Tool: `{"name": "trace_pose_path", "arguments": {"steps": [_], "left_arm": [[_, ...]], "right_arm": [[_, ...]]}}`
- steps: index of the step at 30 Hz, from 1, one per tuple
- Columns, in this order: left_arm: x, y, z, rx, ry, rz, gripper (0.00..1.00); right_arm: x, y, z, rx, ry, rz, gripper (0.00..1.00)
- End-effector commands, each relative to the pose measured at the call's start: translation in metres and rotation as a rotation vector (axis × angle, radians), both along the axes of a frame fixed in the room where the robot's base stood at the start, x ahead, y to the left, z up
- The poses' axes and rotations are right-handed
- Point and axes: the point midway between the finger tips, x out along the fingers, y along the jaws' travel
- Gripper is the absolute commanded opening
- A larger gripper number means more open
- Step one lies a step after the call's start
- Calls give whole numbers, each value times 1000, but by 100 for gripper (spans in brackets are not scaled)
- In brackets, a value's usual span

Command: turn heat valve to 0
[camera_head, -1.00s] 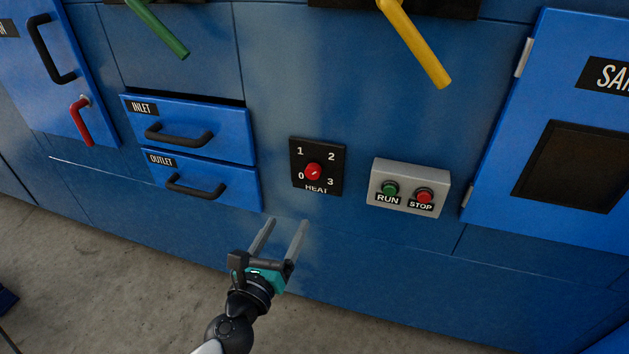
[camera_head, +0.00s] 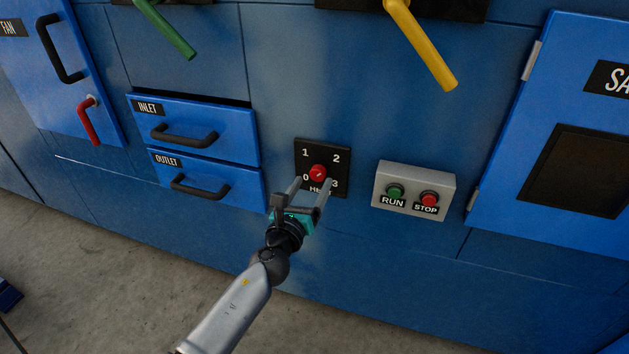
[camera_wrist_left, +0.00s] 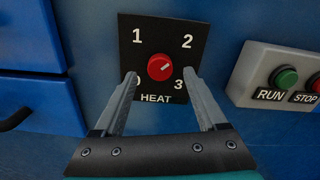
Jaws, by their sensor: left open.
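The heat valve is a round red knob (camera_head: 318,173) on a black plate (camera_head: 341,150) marked 0, 1, 2, 3 and HEAT. My left gripper (camera_head: 312,182) is open in front of the lower part of the plate. In the left wrist view its two fingers (camera_wrist_left: 160,76) stand apart, one left and one right of the knob, with the left finger partly covering the 0. I cannot tell whether the fingertips reach the knob's depth. My right gripper is not in view.
A grey box (camera_head: 447,186) with green RUN and red STOP buttons is right of the plate. The INLET drawer (camera_head: 230,135) and OUTLET drawer (camera_head: 235,180) stick out to the left. A yellow lever (camera_head: 425,50) and a green lever (camera_head: 170,32) hang above.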

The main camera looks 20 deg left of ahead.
Motion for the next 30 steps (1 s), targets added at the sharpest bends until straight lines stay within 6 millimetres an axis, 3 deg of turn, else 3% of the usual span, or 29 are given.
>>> {"name": "trace_pose_path", "arguments": {"steps": [7,19,30], "left_arm": [[23,-1,-1,-1,0,0,74],[26,-1,0,-1,0,0,73],[26,-1,0,-1,0,0,32]], "right_arm": [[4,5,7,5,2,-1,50],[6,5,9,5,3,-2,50],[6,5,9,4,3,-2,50]]}}
